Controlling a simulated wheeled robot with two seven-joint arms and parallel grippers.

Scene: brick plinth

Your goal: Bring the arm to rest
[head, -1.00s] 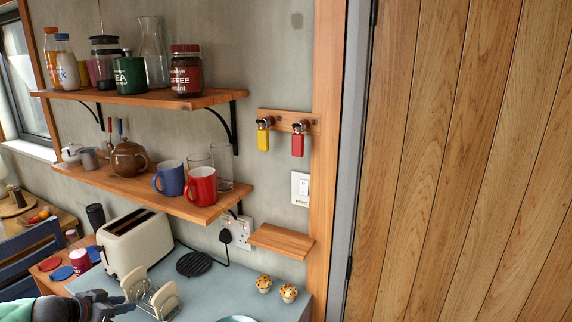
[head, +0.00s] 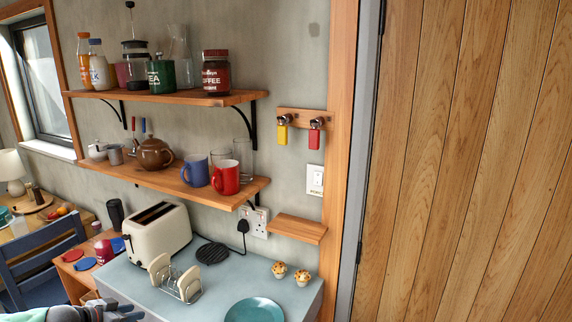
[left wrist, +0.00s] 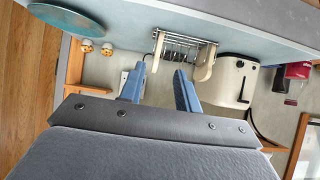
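My left gripper (head: 122,312) shows only partly at the bottom left edge of the head view, in front of the blue-grey counter (head: 228,280). In the left wrist view, the blue fingers of my left gripper (left wrist: 159,88) stand apart with nothing between them. The metal toast rack (head: 186,290) holds toast and stands on the counter beyond the gripper, apart from it. It also shows past the fingertips in the left wrist view (left wrist: 180,50). My right gripper is in neither view.
A cream toaster (head: 160,242), a teal plate (head: 252,311) and two muffins (head: 302,277) stand on the counter. Wooden shelves (head: 150,178) with mugs and jars hang above. A blue chair (head: 40,262) is at left, a plank door (head: 460,160) at right.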

